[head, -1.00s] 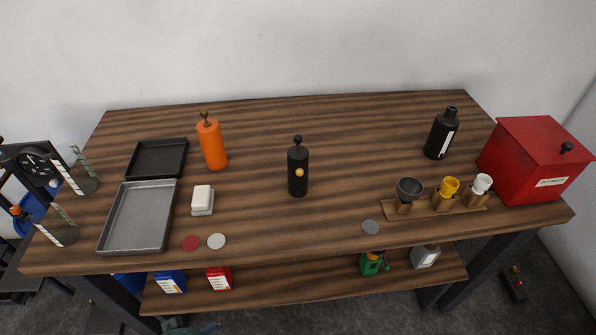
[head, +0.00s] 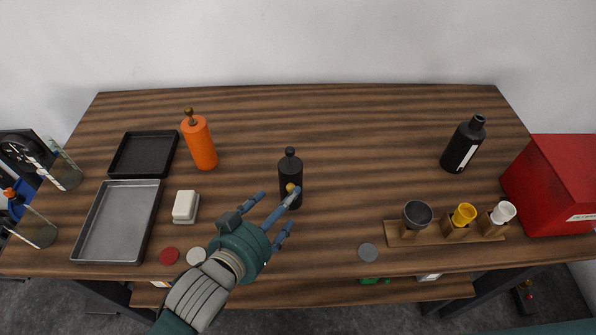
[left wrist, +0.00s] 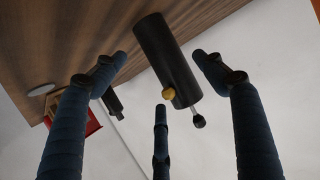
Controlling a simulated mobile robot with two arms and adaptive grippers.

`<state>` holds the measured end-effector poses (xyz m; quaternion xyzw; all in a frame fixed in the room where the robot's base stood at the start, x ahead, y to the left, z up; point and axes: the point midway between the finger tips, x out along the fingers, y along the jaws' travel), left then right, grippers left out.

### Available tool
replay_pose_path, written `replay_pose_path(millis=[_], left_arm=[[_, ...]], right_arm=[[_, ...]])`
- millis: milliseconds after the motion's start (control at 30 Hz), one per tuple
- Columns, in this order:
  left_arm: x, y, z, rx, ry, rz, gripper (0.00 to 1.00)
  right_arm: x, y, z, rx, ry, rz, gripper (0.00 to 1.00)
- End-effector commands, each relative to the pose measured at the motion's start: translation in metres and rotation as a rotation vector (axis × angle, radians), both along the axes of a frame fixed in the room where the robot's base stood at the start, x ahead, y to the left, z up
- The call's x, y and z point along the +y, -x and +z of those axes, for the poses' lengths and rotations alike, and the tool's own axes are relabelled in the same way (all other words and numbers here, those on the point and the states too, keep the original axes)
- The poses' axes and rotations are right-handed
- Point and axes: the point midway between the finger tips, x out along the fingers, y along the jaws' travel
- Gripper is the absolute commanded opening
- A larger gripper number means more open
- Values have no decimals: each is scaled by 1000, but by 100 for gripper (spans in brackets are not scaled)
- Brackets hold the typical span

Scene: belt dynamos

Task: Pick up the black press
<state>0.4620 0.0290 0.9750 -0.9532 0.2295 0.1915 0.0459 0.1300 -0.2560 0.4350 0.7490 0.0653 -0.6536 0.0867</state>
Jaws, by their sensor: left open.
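The black press (head: 290,172), a slim upright cylinder with a knob on top and a yellow button on its front, stands at the middle of the wooden table. My left gripper (head: 275,213) is open, its blue fingers spread, just in front of the press. One fingertip overlaps the press's lower front in the head view; I cannot tell whether it touches. In the left wrist view the press (left wrist: 168,50) appears tilted beyond and between the open fingers (left wrist: 160,84), with nothing held. My right gripper is not in view.
Left are an orange press (head: 199,145), a black tray (head: 143,153), a grey tray (head: 115,225) and a white block (head: 185,206). Right are a cup rack (head: 432,238), a black bottle (head: 463,147) and a red box (head: 560,185). The table behind the press is clear.

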Motion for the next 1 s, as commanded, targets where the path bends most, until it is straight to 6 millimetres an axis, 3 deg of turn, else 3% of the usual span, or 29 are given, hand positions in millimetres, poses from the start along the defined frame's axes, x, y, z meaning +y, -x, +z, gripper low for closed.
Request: replay_pose_path(millis=[200, 300, 433, 667, 1000], left_arm=[[-15, -28, -11, 0, 0, 0, 71], [-18, -34, -15, 0, 0, 0, 71], [-23, -43, -17, 1, 0, 0, 71], [-38, -69, -30, 1, 0, 0, 71], [-41, -76, -36, 1, 0, 0, 71]], right_arm=[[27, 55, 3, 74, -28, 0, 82], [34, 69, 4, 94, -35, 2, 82], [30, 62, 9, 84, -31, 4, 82], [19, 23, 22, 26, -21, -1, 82], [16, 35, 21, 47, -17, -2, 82]])
